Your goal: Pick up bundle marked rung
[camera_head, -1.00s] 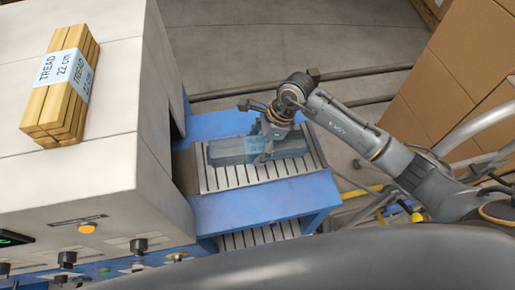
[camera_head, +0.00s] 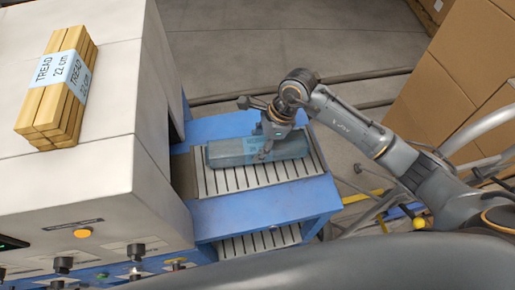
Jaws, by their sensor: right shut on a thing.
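A grey-blue bundle (camera_head: 228,153) with a light blue label band lies along the slatted outfeed of the blue machine table. Its label text is too small and covered to read. My right gripper (camera_head: 264,150) is over the bundle's right half, shut on it from above, and hides part of the band. The bundle looks level and at or very near the slats; I cannot tell whether it touches them. A second bundle, of light wood and marked TREAD 22 cm (camera_head: 62,75), lies on top of the white machine housing at the left. My left gripper is not in view.
The white housing (camera_head: 120,170) rises directly left of the outfeed. Its front has knobs and an orange button (camera_head: 83,233). Blue table edges (camera_head: 265,208) frame the slats (camera_head: 300,168). Cardboard boxes (camera_head: 430,100) stand at the right. Open floor (camera_head: 290,45) lies behind.

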